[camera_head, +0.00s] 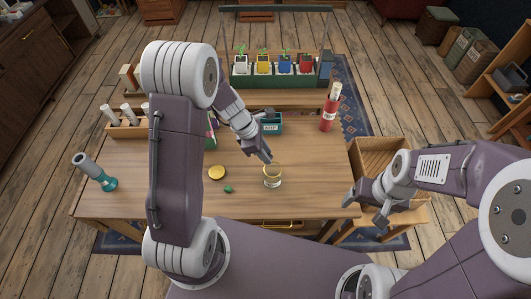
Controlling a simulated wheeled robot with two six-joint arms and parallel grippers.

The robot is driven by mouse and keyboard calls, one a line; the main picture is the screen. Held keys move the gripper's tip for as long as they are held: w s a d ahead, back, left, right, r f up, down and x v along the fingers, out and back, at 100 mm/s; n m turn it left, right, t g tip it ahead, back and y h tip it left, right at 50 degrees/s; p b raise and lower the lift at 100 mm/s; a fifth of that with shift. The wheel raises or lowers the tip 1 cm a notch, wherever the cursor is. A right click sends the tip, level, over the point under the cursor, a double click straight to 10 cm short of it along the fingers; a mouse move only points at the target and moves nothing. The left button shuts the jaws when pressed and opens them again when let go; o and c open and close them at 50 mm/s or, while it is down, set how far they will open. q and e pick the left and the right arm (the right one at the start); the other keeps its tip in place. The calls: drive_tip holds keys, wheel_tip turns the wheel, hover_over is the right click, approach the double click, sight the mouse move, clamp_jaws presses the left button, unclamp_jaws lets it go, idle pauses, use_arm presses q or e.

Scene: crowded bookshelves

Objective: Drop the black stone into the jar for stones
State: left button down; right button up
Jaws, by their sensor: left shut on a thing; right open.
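The jar for stones (272,181) is a small glass jar with a gold rim. It stands open and upright near the front middle of the table. My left gripper (267,160) reaches down from the upper left, with its fingertips just above and behind the jar's rim. It is shut on a small dark thing, taken as the black stone, which its fingers mostly hide. My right gripper (365,213) is open and empty, off the table's right front corner.
A gold lid (217,172) and a green stone (228,189) lie left of the jar. A teal box (271,124) stands behind it, a red canister (329,112) at the back right. Table right of the jar is clear.

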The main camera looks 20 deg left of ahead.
use_arm(q)
drive_tip(key=shift+r, duration=0.1)
drive_tip(key=c, duration=1.1)
unclamp_jaws()
drive_tip(key=p+v, duration=0.2)
drive_tip(key=v, duration=0.7)
drive_tip(key=shift+a, duration=0.1)
